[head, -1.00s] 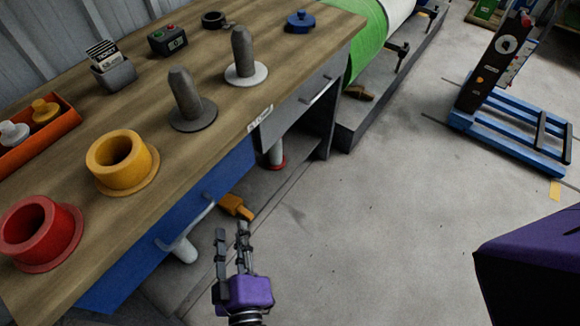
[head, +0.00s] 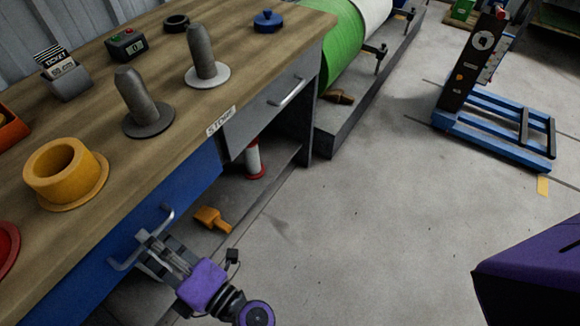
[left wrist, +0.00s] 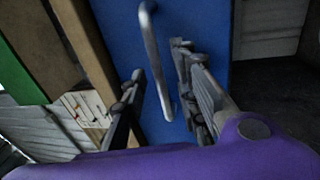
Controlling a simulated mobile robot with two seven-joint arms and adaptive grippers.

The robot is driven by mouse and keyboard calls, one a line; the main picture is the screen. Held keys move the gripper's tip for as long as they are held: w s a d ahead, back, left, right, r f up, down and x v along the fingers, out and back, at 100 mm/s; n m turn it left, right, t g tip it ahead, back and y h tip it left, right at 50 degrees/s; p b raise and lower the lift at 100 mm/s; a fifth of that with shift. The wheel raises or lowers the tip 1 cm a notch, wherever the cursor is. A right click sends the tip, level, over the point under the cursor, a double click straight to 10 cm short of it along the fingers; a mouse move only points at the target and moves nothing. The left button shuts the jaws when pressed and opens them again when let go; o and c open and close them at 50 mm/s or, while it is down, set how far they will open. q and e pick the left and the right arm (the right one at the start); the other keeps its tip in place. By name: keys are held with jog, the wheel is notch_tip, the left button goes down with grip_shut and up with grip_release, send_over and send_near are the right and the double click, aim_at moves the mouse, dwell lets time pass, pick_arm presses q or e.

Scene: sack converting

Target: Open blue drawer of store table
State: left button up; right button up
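The blue drawer (head: 190,180) is in the front of the wooden-topped store table (head: 228,80), left of a grey drawer. Its front looks flush with the table. Its silver bar handle (head: 165,212) is partly hidden by my left gripper (head: 145,246) in the head view. In the left wrist view, the handle (left wrist: 155,60) stands between the two spread fingers of my left gripper (left wrist: 160,100), in front of the blue drawer face (left wrist: 205,25). The fingers are open; contact with the handle cannot be made out. My right gripper is not in view.
Yellow (head: 65,172) and red (head: 6,245) flanged rings and grey posts (head: 143,100) stand on the tabletop. An orange object (head: 213,219) lies below the drawer. A blue-based stand (head: 495,135) is at the right. The floor between is clear.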

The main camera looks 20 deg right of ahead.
pick_arm(q)
jog(key=shift+w+a+r, duration=0.15)
jog(key=shift+w+a, duration=0.2)
jog(key=shift+w, duration=0.2)
grip_shut()
